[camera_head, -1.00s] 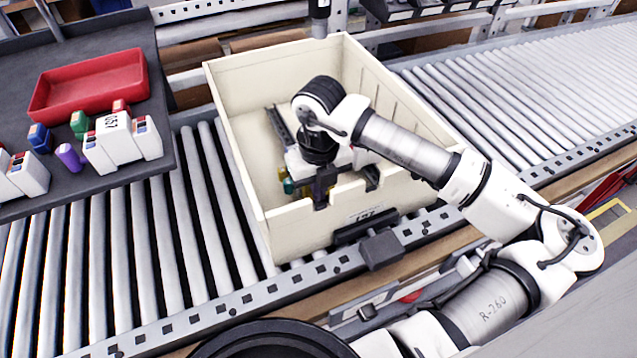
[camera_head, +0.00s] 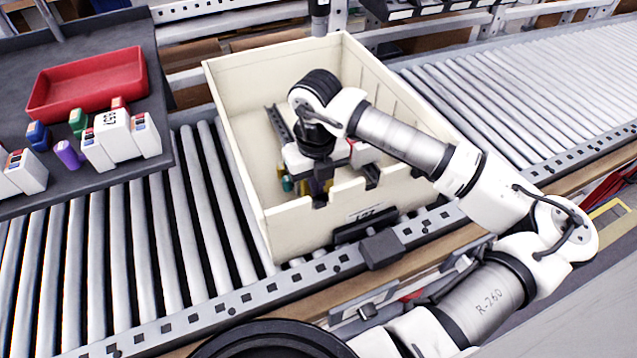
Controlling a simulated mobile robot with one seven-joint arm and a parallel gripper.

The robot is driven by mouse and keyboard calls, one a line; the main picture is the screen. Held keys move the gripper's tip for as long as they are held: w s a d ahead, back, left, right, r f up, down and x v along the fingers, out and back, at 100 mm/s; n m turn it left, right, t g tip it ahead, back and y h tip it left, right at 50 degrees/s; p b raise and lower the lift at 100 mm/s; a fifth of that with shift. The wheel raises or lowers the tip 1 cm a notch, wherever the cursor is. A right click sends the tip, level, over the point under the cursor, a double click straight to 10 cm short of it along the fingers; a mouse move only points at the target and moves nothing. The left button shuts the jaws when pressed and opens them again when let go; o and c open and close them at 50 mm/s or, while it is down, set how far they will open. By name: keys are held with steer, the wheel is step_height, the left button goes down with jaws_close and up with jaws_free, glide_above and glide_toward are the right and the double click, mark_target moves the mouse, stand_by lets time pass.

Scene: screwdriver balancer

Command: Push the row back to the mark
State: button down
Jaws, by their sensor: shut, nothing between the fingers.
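My gripper (camera_head: 318,172) is down inside the cream crate (camera_head: 236,130), near its front wall, shut and empty. Its fingertips are mostly hidden by its own body and the wall. A dark rail (camera_head: 278,122) runs lengthwise along the crate floor behind and left of the gripper. Small teal (camera_head: 287,184) and yellow (camera_head: 281,172) pieces show just left of the gripper, and a white piece with red (camera_head: 364,154) shows to its right. Much of the row is hidden by my arm, so contact cannot be told. I cannot make out the mark.
The crate stands on a roller conveyor (camera_head: 190,230), with notches in its front wall. A dark tray table (camera_head: 100,190) at left holds a red bin (camera_head: 88,82), white modules (camera_head: 120,138) and several small coloured pieces. Bare rollers (camera_head: 540,90) lie to the right.

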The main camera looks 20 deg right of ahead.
steer(key=shift+w+a+r+b, duration=0.1)
steer(key=shift+w+b, duration=0.35)
steer(key=shift+w, duration=1.15)
steer(key=shift+w+r+b, duration=0.1)
steer(key=shift+w+b, duration=0.35)
steer(key=shift+w, duration=1.15)
steer(key=shift+f, duration=0.2)
steer(key=shift+w+b, duration=1.05)
steer(key=shift+b, duration=0.55)
stand_by(1.5)
steer(key=shift+s+b, duration=0.3)
steer(key=shift+s, duration=0.15)
stand_by(0.5)
steer(key=shift+r, duration=0.1)
stand_by(0.4)
